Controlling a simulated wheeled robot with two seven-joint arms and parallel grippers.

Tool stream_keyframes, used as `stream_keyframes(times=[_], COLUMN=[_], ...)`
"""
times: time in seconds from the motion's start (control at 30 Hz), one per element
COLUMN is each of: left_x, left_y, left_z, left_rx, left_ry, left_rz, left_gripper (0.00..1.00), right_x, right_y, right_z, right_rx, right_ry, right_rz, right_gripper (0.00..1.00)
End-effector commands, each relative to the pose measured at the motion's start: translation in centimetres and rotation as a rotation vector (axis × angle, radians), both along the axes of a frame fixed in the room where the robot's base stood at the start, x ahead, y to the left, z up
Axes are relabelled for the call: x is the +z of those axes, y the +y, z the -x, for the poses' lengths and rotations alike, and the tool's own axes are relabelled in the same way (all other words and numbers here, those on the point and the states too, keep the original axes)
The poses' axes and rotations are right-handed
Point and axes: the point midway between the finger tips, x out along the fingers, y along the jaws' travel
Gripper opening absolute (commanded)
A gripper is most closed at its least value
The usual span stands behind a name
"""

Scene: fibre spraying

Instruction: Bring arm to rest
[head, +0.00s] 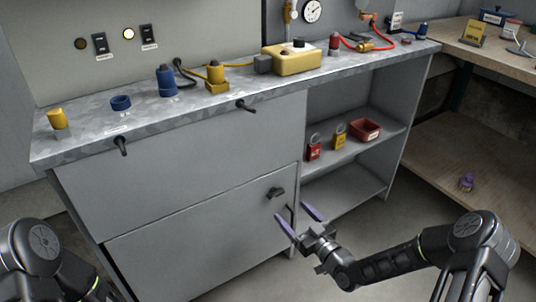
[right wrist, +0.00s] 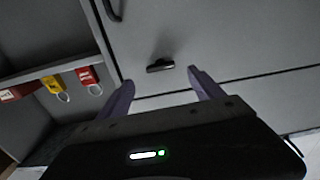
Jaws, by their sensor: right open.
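My right gripper (head: 300,221) is open and empty in front of the grey cabinet (head: 190,170), its two purple fingers spread. In the right wrist view the same gripper (right wrist: 160,92) points at the cabinet front, with a dark door handle (right wrist: 160,65) showing between and beyond the fingertips. The handle also shows in the head view (head: 276,193), just above and left of the fingers. I see no contact with it. My left arm (head: 45,265) shows at the lower left of the head view; its gripper is out of view.
The metal countertop (head: 140,112) carries a yellow box (head: 291,60), a blue connector (head: 166,82) and other fittings. Red and yellow padlocks and a red bin (head: 365,130) sit on the open shelf. A wooden bench (head: 485,55) stands at right. Floor beside the cabinet is clear.

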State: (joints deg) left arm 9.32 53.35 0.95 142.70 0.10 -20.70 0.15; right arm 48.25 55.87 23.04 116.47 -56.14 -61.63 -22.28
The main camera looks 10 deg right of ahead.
Motion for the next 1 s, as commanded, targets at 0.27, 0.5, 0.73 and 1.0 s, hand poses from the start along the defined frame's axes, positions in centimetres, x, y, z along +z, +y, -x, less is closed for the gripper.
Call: stream_keyframes(times=[0.27,0.5,0.73,1.0], left_x=[0.0,0.0,0.0,0.0], left_y=[0.0,0.0,0.0,0.0], left_z=[0.0,0.0,0.0,0.0], left_rx=[0.000,0.000,0.000,0.000], left_ry=[0.000,0.000,0.000,-0.001], left_rz=[0.000,0.000,0.000,0.000], left_gripper=[0.96,0.96,0.96,0.96], right_x=[-3.2,-14.1,-20.1,-20.3], right_y=[-0.1,2.8,8.5,11.0], right_z=[0.6,8.9,22.9,33.0], right_rx=[-0.022,-0.111,-0.189,-0.226], right_ry=[0.168,0.739,1.305,1.580], right_rz=[-0.076,-0.259,-0.328,-0.201], right_gripper=[0.76,0.76,0.76,0.76])
